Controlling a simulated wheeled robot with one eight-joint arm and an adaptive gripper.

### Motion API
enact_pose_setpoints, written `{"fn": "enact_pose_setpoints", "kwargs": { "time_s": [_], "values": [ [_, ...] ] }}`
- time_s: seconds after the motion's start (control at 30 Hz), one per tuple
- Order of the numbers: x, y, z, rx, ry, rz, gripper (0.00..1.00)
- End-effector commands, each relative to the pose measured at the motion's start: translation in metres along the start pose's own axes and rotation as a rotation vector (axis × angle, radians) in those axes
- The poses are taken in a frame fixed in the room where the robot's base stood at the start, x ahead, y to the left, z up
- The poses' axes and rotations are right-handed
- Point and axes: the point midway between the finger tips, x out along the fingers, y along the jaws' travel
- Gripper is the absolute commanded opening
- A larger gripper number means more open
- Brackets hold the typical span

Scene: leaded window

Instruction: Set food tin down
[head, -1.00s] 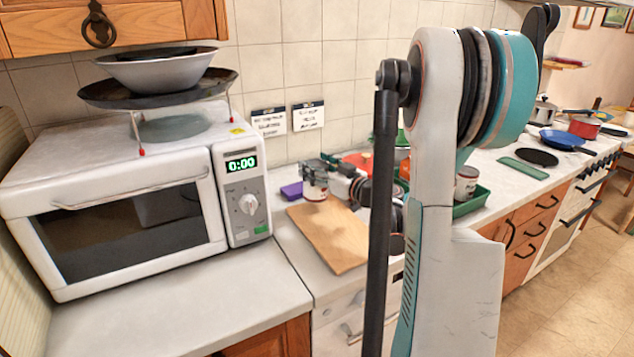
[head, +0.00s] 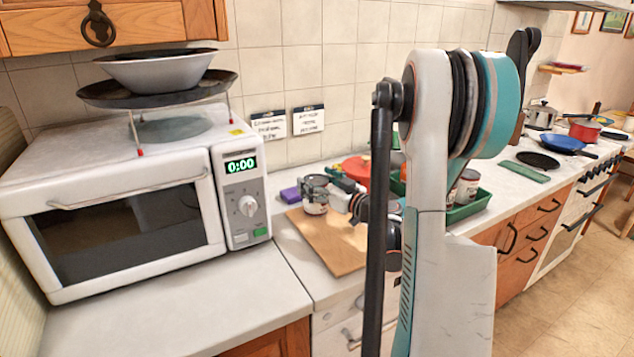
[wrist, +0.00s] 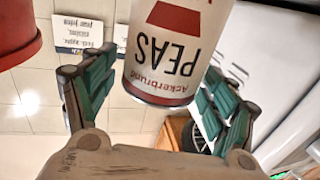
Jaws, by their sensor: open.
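The food tin (head: 315,203) is white and red and stands on the wooden board (head: 330,247), near its back edge. In the wrist view the tin (wrist: 172,50) shows upside down with the word PEAS, between the two fingers. My gripper (head: 316,182) is around the tin, coming from the right. In the wrist view my gripper (wrist: 160,95) is open, with gaps between the tin and the green-grey fingers on both sides. My arm hides part of the board's right side.
A white microwave (head: 130,205) stands to the left, with a pan and bowl on a rack above. A purple block (head: 290,194) lies behind the board. A green tray (head: 470,207) with tins is to the right. The front left counter is clear.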

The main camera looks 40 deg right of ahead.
Motion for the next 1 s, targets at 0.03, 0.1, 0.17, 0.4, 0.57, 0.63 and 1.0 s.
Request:
{"fn": "enact_pose_setpoints", "kwargs": {
  "time_s": [0.03,0.1,0.17,0.4,0.57,0.63,1.0],
  "values": [
    [0.0,0.0,0.0,0.0,0.0,0.0,0.79],
    [0.0,0.0,-0.001,0.0,0.0,0.0,0.79],
    [0.0,0.0,-0.003,0.0,0.0,0.0,0.79],
    [-0.035,0.002,-0.005,0.0,0.0,0.005,0.79],
    [-0.069,0.002,-0.005,0.0,0.0,0.005,0.79],
    [-0.083,0.001,-0.005,0.0,0.0,0.004,0.79],
    [-0.12,0.001,-0.003,0.0,0.0,0.001,0.79]
  ]
}}
